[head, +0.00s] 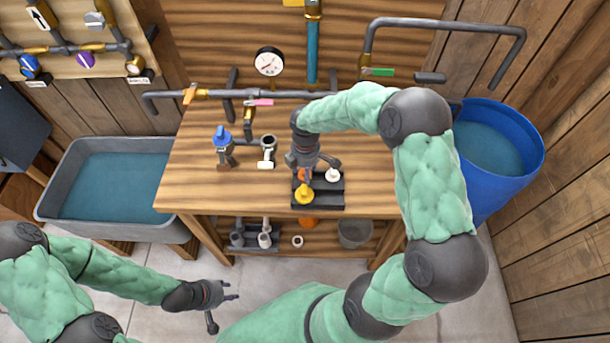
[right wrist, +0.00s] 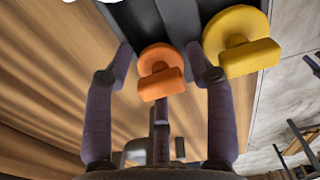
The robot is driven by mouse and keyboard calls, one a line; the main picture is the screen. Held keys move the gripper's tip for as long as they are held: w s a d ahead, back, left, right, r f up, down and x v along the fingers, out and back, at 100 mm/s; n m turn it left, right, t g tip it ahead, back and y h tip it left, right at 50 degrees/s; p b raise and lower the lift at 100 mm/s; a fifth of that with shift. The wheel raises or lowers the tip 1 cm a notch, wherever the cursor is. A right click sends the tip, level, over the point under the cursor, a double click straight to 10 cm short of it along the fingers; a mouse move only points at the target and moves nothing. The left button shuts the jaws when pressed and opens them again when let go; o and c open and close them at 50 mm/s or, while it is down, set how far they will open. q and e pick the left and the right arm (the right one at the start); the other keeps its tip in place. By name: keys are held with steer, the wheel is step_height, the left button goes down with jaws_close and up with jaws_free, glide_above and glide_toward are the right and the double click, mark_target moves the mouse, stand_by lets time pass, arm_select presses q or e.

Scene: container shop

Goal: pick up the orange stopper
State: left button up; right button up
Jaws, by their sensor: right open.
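The orange stopper (right wrist: 160,75) sits on the black tray (head: 330,202) on the wooden bench. In the right wrist view it lies between the spread fingers of my right gripper (right wrist: 159,58), with gaps on both sides. In the head view my right gripper (head: 318,168) is right above the tray and partly hides the orange stopper (head: 304,174). The yellow stopper (right wrist: 238,42) is just beside the right-hand finger; in the head view it (head: 304,194) is at the tray's front left. A white stopper (head: 332,174) is at the tray's right. My left gripper (head: 222,300) is open and empty, low at the left.
A blue-handled valve (head: 222,140) and a grey pipe fitting (head: 267,150) stand left of the tray. Pipes and a gauge (head: 269,62) are behind. A grey water tub (head: 100,170) is at the left, a blue barrel (head: 500,150) at the right. The bench front left is bare.

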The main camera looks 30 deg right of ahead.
steer(key=c, duration=0.9)
steer(key=shift+r, duration=0.15)
